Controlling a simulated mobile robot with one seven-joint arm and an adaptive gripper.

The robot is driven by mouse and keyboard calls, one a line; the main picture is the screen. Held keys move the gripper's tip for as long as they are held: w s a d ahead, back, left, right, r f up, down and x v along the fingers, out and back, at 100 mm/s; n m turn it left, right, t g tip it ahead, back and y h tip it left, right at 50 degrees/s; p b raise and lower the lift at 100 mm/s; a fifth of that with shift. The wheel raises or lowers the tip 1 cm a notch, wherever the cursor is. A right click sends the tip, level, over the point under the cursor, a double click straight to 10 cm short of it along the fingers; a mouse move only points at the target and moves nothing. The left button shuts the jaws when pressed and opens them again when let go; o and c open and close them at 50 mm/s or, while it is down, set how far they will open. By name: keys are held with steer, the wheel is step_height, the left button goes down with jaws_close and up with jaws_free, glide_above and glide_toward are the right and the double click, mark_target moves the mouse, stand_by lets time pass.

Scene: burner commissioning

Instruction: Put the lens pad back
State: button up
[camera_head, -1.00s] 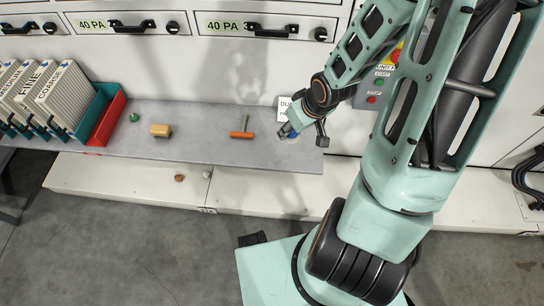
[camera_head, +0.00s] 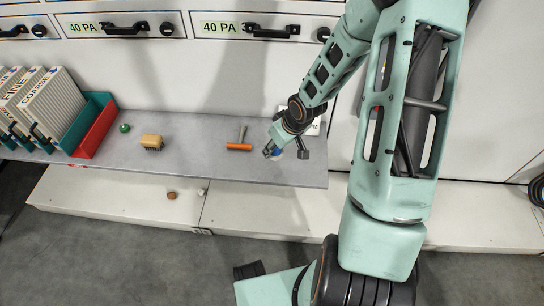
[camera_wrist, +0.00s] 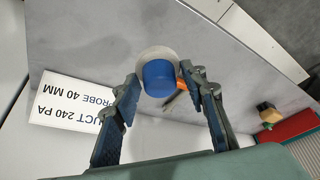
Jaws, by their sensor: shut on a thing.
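The lens pad appears to be the blue round piece (camera_wrist: 160,78) between my fingertips in the wrist view. A little blue also shows at the fingertips in the head view (camera_head: 277,153). My gripper (camera_wrist: 163,84) is shut on it at the right end of the grey bench (camera_head: 205,165). A pale round disc (camera_wrist: 148,55) shows around and behind the blue piece. I cannot tell whether it belongs to the pad or lies on the bench, or whether the pad touches the bench.
An orange-and-grey T-shaped tool (camera_head: 239,147) lies left of my gripper. Further left are a brush (camera_head: 152,141), a green knob (camera_head: 125,128), a red bin (camera_head: 97,130) and several filters (camera_head: 45,95). A white label card (camera_wrist: 68,100) stands behind my gripper.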

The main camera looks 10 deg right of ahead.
mark_target(281, 152)
steer(key=w+f, duration=0.1)
steer(key=f, duration=0.1)
steer(key=w+f+b, duration=0.1)
steer(key=w+f, duration=0.1)
steer(key=shift+w+a+f, duration=0.15)
steer(key=shift+a, duration=0.05)
steer(key=shift+w+f+b, duration=0.1)
steer(key=shift+f+b, duration=0.6)
steer(key=shift+f, duration=0.8)
steer(key=shift+f, duration=0.2)
steer(key=o, duration=1.3)
steer(key=shift+r, duration=0.1)
steer(key=shift+r, duration=0.3)
steer(key=p+v, duration=0.5)
steer(key=v, duration=0.6)
steer(key=shift+s+d+r, duration=0.1)
steer(key=shift+s+r, duration=0.15)
